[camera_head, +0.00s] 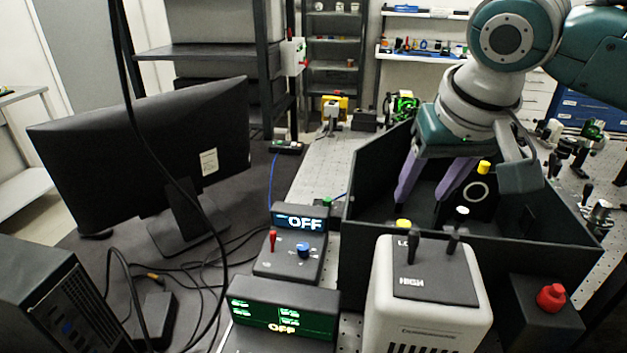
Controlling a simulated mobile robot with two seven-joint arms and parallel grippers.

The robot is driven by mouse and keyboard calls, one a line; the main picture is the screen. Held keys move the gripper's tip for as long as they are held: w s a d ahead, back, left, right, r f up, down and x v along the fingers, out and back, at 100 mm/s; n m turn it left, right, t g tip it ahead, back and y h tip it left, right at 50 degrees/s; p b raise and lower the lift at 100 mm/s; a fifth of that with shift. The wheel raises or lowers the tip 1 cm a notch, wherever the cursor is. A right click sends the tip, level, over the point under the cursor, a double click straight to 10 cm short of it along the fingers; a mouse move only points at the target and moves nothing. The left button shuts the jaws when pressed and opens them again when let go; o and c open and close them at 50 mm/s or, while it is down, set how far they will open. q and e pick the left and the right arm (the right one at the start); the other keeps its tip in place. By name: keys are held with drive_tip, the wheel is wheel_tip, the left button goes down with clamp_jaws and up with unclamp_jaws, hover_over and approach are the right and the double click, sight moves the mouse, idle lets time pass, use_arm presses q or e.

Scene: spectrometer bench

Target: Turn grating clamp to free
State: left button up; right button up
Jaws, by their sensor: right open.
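My right gripper (424,203) reaches down from the upper right into an open-topped black box (375,185). Its two purple fingers are spread apart with nothing visible between them. Inside the box, right of the fingers, stands a dark block with a white ring (476,192) and a yellow knob (483,167) on top. A second yellow knob (403,223) shows at the box's front wall, below the fingers. No part is clearly labelled as the grating clamp, and I cannot tell which one it is. The box floor is partly hidden by the front wall and my gripper. My left gripper is out of view.
In front of the box stand a white unit with black levers (430,310) and a red button box (550,298). Left of it are a control box reading OFF (290,250) and a green-screen unit (280,310). A monitor (150,140) and loose cables occupy the left.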

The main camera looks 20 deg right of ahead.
sight(404, 224)
drive_tip(key=b+x, duration=0.1)
drive_tip(key=x, duration=0.7)
drive_tip(key=shift+w+d+f, duration=0.1)
drive_tip(key=shift+d+f, duration=0.05)
drive_tip(key=shift+f, duration=0.2)
clamp_jaws()
